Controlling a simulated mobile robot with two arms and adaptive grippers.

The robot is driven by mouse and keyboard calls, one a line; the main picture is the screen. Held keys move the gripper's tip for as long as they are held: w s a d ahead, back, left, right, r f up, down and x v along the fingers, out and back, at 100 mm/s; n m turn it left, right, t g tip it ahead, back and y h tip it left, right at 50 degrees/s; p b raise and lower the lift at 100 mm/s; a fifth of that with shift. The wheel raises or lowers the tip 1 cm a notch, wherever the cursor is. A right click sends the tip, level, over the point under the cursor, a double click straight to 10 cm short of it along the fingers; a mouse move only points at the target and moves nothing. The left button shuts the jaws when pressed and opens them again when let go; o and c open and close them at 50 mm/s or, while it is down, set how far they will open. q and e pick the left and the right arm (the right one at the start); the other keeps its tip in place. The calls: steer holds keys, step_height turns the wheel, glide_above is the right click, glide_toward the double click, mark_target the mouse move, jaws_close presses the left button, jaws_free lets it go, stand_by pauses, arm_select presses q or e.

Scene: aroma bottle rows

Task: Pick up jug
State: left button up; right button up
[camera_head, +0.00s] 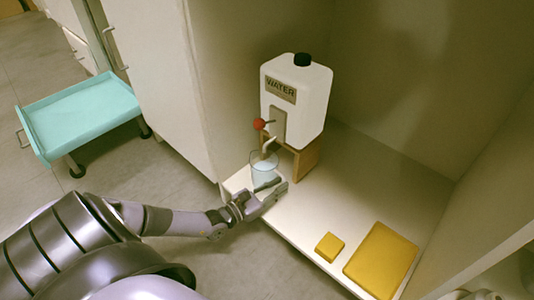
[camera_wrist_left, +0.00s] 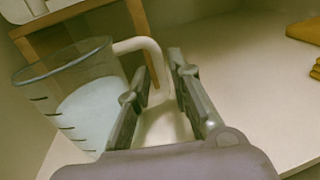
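The jug (camera_head: 263,165) is clear, with measuring marks and bluish water in it. It stands upright on the white shelf below the water tank's spout. In the left wrist view the jug (camera_wrist_left: 88,100) is at the left, with its pale handle (camera_wrist_left: 152,58) towards the middle. My left gripper (camera_head: 270,187) is at the jug's near right side. In the wrist view its fingers (camera_wrist_left: 160,85) are apart, with the handle between them. I see no clear grip on the handle.
A white water tank (camera_head: 312,98) with a black cap and red tap knob (camera_head: 259,124) stands on a wooden stand (camera_head: 305,160) behind the jug. Yellow pads, one small (camera_head: 329,247) and one large (camera_head: 381,261), lie on the shelf at right. A turquoise cart (camera_head: 82,115) stands left.

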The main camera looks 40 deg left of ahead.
arm_select(q)
steer(key=x, duration=0.2)
steer(key=shift+w+d+f+b, duration=0.1)
steer(key=shift+w+b, duration=0.2)
steer(key=shift+b, duration=0.05)
steer(key=shift+c, duration=0.4)
jaws_close()
